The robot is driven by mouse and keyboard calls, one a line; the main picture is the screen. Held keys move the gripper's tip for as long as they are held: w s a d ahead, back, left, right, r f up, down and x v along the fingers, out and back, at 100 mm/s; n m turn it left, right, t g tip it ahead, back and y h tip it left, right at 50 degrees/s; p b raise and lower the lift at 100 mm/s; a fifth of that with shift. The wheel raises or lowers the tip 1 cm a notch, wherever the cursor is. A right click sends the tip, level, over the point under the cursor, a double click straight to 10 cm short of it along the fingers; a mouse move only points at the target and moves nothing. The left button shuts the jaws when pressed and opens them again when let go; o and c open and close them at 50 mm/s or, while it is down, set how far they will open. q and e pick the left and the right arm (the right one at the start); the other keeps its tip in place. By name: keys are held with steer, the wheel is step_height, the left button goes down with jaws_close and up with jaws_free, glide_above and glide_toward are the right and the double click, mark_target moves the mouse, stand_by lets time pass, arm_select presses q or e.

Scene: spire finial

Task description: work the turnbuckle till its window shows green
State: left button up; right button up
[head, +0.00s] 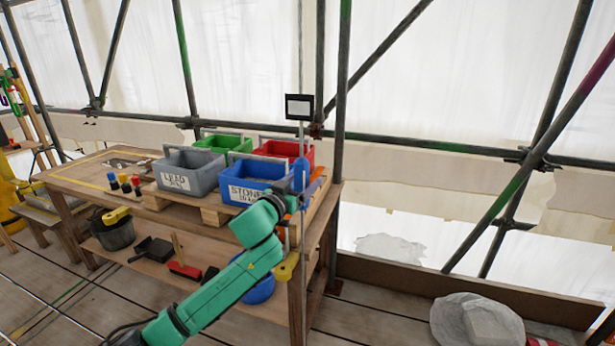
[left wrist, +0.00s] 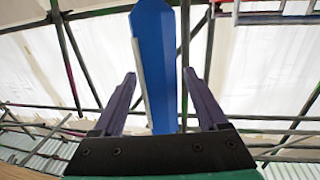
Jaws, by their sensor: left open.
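A thin upright rod (head: 301,60) comes down past the right end of the workbench, with a small black-framed pale panel (head: 299,107) on it. A blue body (head: 300,172), which looks like the turnbuckle, is on this line below the panel. No green shows on the panel or the blue body. My left gripper (head: 304,192) is at the lower part of the blue body. In the left wrist view the blue body (left wrist: 154,65) stands between the two spread fingers of my left gripper (left wrist: 158,85); I cannot tell whether they touch it. My right gripper is out of view.
The workbench (head: 90,178) bears grey (head: 188,172), green (head: 222,143), red (head: 290,150) and blue (head: 252,180) crates close to the gripper. Scaffold poles (head: 342,90) stand behind. A plastic-wrapped bundle (head: 475,322) lies on the floor at right.

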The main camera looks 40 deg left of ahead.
arm_select(q)
steer(key=shift+w+a+f, duration=0.1)
steer(key=shift+w+a, duration=0.1)
steer(key=shift+w, duration=1.05)
jaws_close()
